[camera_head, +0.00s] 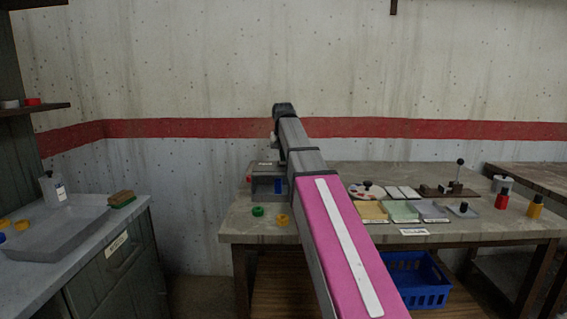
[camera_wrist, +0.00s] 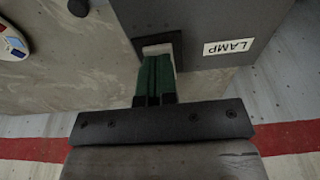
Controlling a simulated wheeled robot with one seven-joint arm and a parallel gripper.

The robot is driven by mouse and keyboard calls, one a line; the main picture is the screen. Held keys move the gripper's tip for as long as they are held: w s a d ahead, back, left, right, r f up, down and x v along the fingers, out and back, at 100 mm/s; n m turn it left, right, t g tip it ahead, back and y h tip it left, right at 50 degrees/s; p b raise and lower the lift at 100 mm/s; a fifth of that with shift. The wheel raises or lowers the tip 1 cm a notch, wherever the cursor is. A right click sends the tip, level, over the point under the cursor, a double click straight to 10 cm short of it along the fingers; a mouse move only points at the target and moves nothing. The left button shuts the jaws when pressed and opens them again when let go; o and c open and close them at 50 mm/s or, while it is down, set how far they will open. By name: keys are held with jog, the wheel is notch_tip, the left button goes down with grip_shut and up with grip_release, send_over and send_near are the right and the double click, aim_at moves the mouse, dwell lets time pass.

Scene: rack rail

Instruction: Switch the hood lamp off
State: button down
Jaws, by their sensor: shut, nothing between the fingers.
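Beside the label is a pale switch (camera_wrist: 158,48) in a dark recessed frame. My gripper (camera_wrist: 156,58) has its green fingers shut together, with nothing between them. The fingertips are at the switch's lower edge in the picture; they cover part of it, and I cannot tell whether they touch it. In the head view a grey box (camera_head: 262,180) stands on the bench, partly behind my arm, which hides my gripper. I cannot tell the lamp's state.
The bench (camera_head: 255,230) holds a green ring (camera_head: 258,211), a yellow ring (camera_head: 282,219), a palette (camera_head: 366,190), several shallow trays and a lever block (camera_head: 452,188). A blue crate (camera_head: 418,292) is underneath. A counter with a grey basin (camera_head: 62,232) stands at the left.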

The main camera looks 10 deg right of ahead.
jog(key=shift+r, duration=3.55)
